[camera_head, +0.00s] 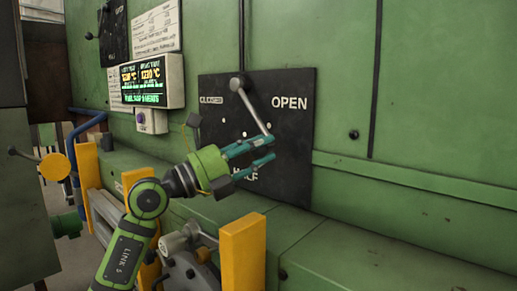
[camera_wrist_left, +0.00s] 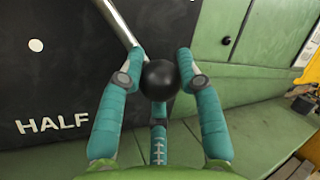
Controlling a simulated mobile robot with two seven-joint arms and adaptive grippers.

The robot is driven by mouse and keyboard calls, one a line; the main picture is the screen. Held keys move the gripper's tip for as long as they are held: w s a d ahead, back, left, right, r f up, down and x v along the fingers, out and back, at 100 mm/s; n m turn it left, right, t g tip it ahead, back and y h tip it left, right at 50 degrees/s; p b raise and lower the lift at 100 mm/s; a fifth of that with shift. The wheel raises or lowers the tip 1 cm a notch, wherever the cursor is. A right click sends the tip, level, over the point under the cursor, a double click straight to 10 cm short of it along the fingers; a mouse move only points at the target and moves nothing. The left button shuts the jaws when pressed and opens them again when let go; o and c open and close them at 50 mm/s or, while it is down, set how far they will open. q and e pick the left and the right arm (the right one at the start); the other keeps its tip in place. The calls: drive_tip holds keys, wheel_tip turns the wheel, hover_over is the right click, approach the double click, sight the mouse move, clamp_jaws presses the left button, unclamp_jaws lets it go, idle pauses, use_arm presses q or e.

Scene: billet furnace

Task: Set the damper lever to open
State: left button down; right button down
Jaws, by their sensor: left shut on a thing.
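The damper lever (camera_head: 254,110) is a grey rod on a round pivot on a black plate (camera_head: 300,150) marked CLOSED at left, OPEN at right and HALF at the bottom. The rod slants down and right from the pivot, between HALF and OPEN. My left gripper (camera_head: 272,148) is at the rod's lower end. In the left wrist view its teal fingers are around the lever's black ball knob (camera_wrist_left: 160,80), shut on it. In the head view the fingers hide the knob. My right gripper is in neither view.
A lit temperature display (camera_head: 146,83) is on the green wall left of the plate. A green ledge runs below the plate. Yellow posts (camera_head: 243,252) stand in front, beside my left arm. The wall right of the plate is mostly bare.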

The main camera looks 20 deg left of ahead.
use_arm(q)
drive_tip(key=shift+s+a+r, duration=0.1)
drive_tip(key=shift+a+r, duration=0.1)
drive_tip(key=shift+r, duration=0.3)
drive_tip(key=c, duration=0.8)
unclamp_jaws()
drive_tip(key=shift+d+f, duration=0.1)
drive_tip(key=shift+f, duration=0.15)
drive_tip(key=v, duration=1.2)
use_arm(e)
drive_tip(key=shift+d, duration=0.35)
use_arm(q)
drive_tip(key=shift+d, duration=0.1)
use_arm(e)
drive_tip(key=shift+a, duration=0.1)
